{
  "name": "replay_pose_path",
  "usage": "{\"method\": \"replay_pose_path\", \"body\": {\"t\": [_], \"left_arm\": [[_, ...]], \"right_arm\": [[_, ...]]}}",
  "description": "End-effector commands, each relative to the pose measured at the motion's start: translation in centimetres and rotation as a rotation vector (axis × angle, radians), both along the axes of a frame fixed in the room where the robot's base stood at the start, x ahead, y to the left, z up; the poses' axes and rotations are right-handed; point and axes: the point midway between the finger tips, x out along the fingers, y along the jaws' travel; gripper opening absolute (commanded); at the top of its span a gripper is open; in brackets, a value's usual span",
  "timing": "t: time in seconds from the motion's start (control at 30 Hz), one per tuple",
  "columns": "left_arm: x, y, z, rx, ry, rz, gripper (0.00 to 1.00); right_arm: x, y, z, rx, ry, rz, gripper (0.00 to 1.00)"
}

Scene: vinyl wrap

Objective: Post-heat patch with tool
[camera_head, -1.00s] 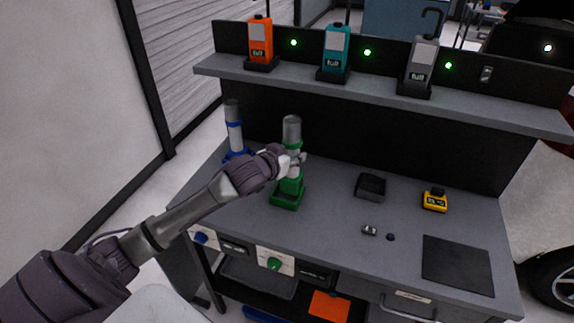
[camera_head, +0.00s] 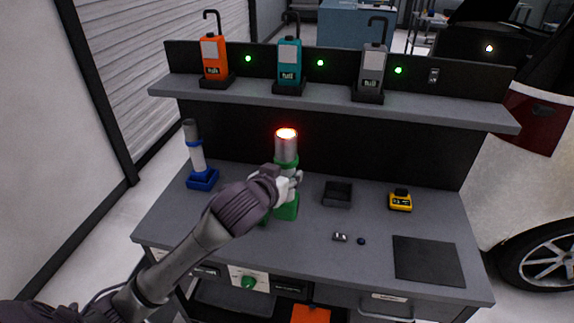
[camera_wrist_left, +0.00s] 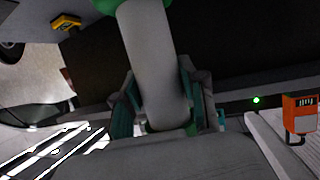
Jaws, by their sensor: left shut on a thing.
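The green heat tool (camera_head: 286,149) has a silver barrel standing upright, and its top end glows orange-red. My left gripper (camera_head: 293,187) is shut around the tool's body. The wrist view shows its fingers (camera_wrist_left: 166,110) on either side of the pale cylindrical body (camera_wrist_left: 150,55). The tool's green lower part shows below the fingers. A bit of green also shows left of it, behind my arm, which hides most of that spot. A dark flat square (camera_head: 428,260) lies at the bench's front right; I cannot tell whether it is the patch. My right gripper is not in view.
The bench (camera_head: 300,250) also holds a blue-based tool (camera_head: 197,160), a black tray (camera_head: 337,195), a yellow device (camera_head: 400,201) and two small parts (camera_head: 341,237). A shelf (camera_head: 330,101) above carries orange, teal and grey hooked devices. The bench's right middle is mostly clear.

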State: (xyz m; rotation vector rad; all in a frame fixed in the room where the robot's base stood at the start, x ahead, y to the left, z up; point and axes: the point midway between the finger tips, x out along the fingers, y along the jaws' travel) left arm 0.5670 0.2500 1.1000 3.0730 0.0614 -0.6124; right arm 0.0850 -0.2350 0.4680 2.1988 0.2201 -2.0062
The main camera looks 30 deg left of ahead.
Motion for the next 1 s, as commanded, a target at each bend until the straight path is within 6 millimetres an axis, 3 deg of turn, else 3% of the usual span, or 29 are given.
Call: {"method": "replay_pose_path", "body": {"t": [0.7,1.0], "left_arm": [[-7.9,-1.9,0.2,-0.002,-0.004,-0.002,0.00],[-9.4,-2.3,0.2,-0.001,-0.006,-0.001,0.00]], "right_arm": [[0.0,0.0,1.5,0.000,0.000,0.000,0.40],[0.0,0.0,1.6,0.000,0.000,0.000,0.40]]}}
